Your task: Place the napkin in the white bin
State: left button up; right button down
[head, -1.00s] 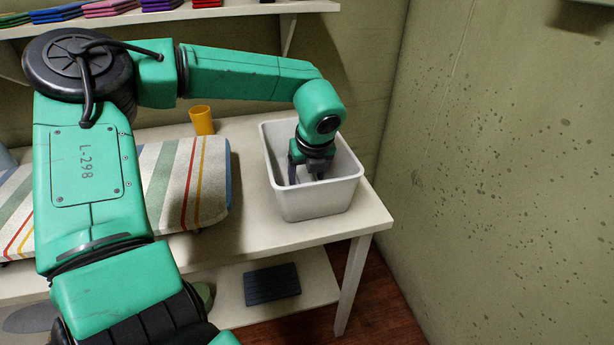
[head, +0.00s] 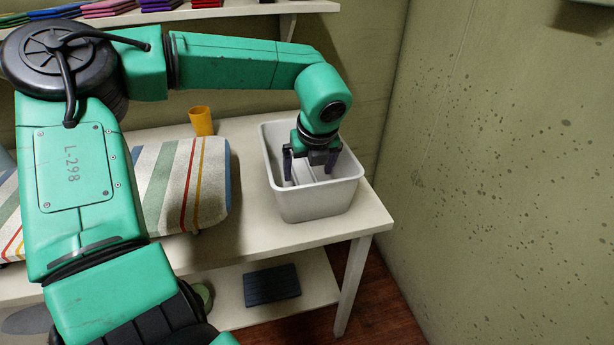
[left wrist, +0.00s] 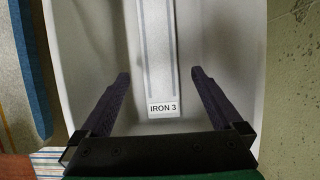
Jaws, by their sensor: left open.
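The white bin (head: 318,203) stands on the right end of the table. My left gripper (head: 310,173) points down into it from above, its jaws open with a wide gap. In the left wrist view, the napkin (left wrist: 158,48) looks like a narrow pale folded strip with grey-blue lines and a tag reading "IRON 3". It lies inside the bin, between and beyond the open fingers (left wrist: 160,77), with clear gaps on both sides. In the head view the bin wall and gripper hide most of it. My right gripper is out of view.
A striped padded board (head: 190,185) lies on the table (head: 285,235) left of the bin. An orange-yellow cup (head: 201,121) stands behind it. A shelf (head: 230,9) with folded cloths hangs above. A dark box (head: 272,283) sits on the lower shelf. A wall rises at right.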

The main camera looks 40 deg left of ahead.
pick_arm(q)
jog(key=v, duration=0.8)
jog(key=shift+r, duration=0.15)
